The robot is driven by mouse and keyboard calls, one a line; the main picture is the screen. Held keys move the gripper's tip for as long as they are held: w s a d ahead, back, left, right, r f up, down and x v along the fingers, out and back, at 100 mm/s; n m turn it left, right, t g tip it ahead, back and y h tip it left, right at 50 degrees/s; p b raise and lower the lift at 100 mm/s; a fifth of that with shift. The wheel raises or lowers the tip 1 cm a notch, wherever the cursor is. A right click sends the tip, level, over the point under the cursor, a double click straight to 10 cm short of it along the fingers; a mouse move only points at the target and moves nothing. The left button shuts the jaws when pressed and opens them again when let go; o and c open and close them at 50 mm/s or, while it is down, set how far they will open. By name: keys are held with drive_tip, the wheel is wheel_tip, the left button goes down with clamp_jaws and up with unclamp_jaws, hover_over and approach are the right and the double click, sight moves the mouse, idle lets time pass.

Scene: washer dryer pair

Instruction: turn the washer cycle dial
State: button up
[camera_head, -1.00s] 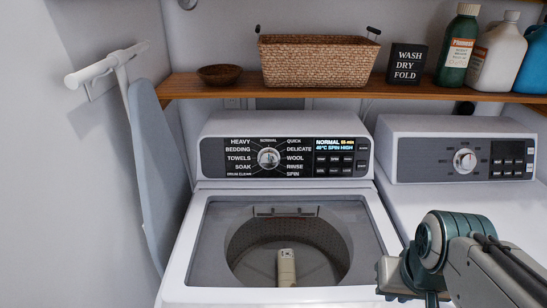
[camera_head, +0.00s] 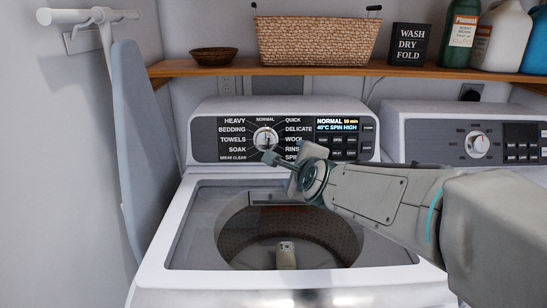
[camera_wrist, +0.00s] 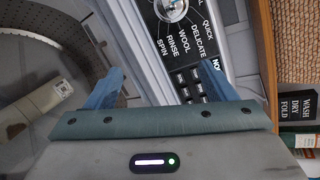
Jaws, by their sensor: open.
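The washer cycle dial (camera_head: 265,137) is a round silver knob on the washer's dark control panel, ringed by cycle names. My gripper (camera_head: 278,165) is in front of the panel, just below and right of the dial, and covers part of the lower right labels. In the wrist view the two blue fingers of my gripper (camera_wrist: 161,84) are spread wide with nothing between them. The dial (camera_wrist: 171,8) shows at the top edge there, beyond the fingertips and partly cut off. The washer display (camera_head: 337,124) is lit and reads NORMAL.
The washer's open tub (camera_head: 235,240) lies below my arm. A dryer (camera_head: 400,120) with its own dial (camera_head: 477,144) stands to the right. The wooden shelf (camera_head: 220,69) above holds a wicker basket (camera_head: 315,40) and bottles. An ironing board (camera_head: 150,150) leans at the left.

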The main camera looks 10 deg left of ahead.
sight(265, 142)
drive_tip(key=w+a+f+m+t+b, duration=0.1)
drive_tip(key=a+m+b, duration=0.1)
drive_tip(key=m, duration=0.1)
drive_tip(key=w+a+f+m+t+b, duration=0.1)
drive_tip(key=w+a+m+b, duration=0.1)
drive_tip(key=a+m, duration=0.1)
drive_tip(key=w+a+f+m+t+b, duration=0.1)
drive_tip(key=w+a+f+m+b, duration=0.1)
drive_tip(key=m, duration=0.3)
drive_tip(key=shift+a+t+h+b, duration=0.3)
drive_tip(key=shift+t+h, duration=0.1)
drive_tip(key=m, duration=0.1)
drive_tip(key=a+m, duration=0.1)
drive_tip(key=shift+w+m+t+h+b, duration=0.25)
drive_tip(key=shift+m+t+h+b, duration=0.05)
drive_tip(key=shift+t+h+b, duration=0.1)
drive_tip(key=w, duration=0.4)
drive_tip(key=w+a+p, duration=0.1)
drive_tip(key=w, duration=0.4)
drive_tip(key=w+a+p, duration=0.1)
drive_tip(key=w, duration=0.3)
drive_tip(key=shift+w+a, duration=0.2)
drive_tip(key=shift+a, duration=0.05)
drive_tip(key=c, duration=1)
